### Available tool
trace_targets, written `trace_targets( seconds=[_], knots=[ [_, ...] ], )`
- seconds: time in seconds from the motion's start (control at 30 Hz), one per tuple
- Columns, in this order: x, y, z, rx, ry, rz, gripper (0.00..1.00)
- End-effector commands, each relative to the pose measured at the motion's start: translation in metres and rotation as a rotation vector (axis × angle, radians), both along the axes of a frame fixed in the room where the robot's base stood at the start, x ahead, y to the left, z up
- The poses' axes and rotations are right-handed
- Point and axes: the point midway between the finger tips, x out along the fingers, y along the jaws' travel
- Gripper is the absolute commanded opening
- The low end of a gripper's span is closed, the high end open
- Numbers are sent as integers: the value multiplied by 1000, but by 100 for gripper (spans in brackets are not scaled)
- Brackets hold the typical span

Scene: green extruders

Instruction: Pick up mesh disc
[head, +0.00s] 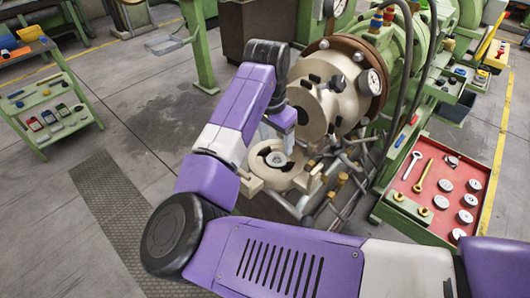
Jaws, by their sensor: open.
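Several small, round, pale grey discs (464,216) lie on the red tray at the right, and they look like mesh discs. A small pale round piece (275,159) also shows in the middle of the open cream ring (257,160) at the front of the green extruder; I cannot tell whether it is a mesh disc. My gripper (281,138) points down just above this ring, near the round piece. It is open, with nothing seen held in it. The fingertips are small and partly hidden, so I cannot tell whether they touch anything.
The red tray (424,212) also holds a wrench (410,165) and a brass-coloured tool (424,175). The cream extruder head (313,105) with gauges stands close behind my gripper. A green tool cart (45,103) stands far left; the floor between is free.

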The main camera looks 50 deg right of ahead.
Motion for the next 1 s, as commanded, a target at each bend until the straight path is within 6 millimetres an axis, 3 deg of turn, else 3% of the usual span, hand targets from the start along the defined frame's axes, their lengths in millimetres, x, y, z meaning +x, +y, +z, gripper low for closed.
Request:
trace_targets(
  seconds=[0.37,0.7,1.0],
  knots=[
    [0,-3,-29,5,2,0,67],
    [-1,-8,-73,5,2,1,67],
    [-1,-9,-78,3,1,0,67]
  ],
)
